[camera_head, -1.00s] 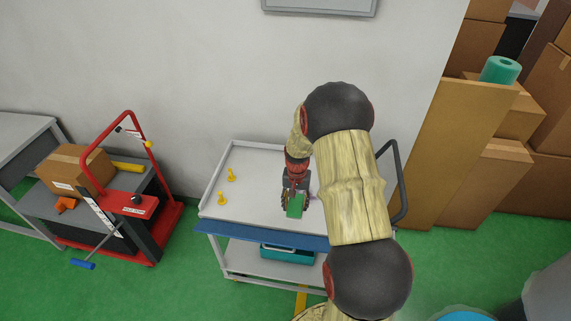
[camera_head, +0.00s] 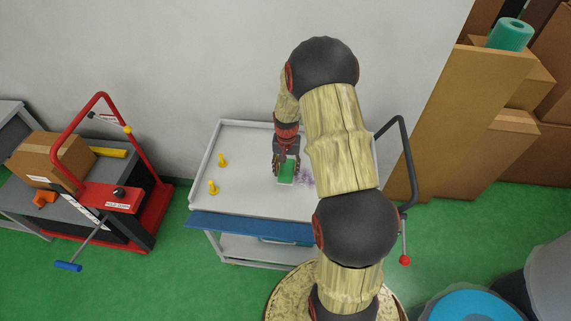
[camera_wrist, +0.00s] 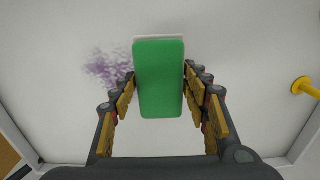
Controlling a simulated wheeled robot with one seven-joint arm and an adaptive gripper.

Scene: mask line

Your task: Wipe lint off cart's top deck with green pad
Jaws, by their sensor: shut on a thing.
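The green pad (camera_head: 287,173) is held in my gripper (camera_head: 286,165) over the cart's top deck (camera_head: 250,190). In the wrist view the pad (camera_wrist: 159,80) sits between the fingers of my gripper (camera_wrist: 160,95), with a pale strip at its far edge. Whether the pad touches the deck is hard to tell. Purple-grey lint (camera_head: 307,181) lies on the deck just right of the pad in the head view. In the wrist view the lint (camera_wrist: 108,68) is a speckled patch left of the pad. My arm hides the deck's right part.
Two yellow pegs (camera_head: 222,160) stand on the deck's left part; one yellow peg (camera_wrist: 304,87) shows in the wrist view. The deck has a raised rim and a blue front edge (camera_head: 250,227). A dark handle (camera_head: 405,150) rises at right. A red lift cart (camera_head: 125,195) stands left.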

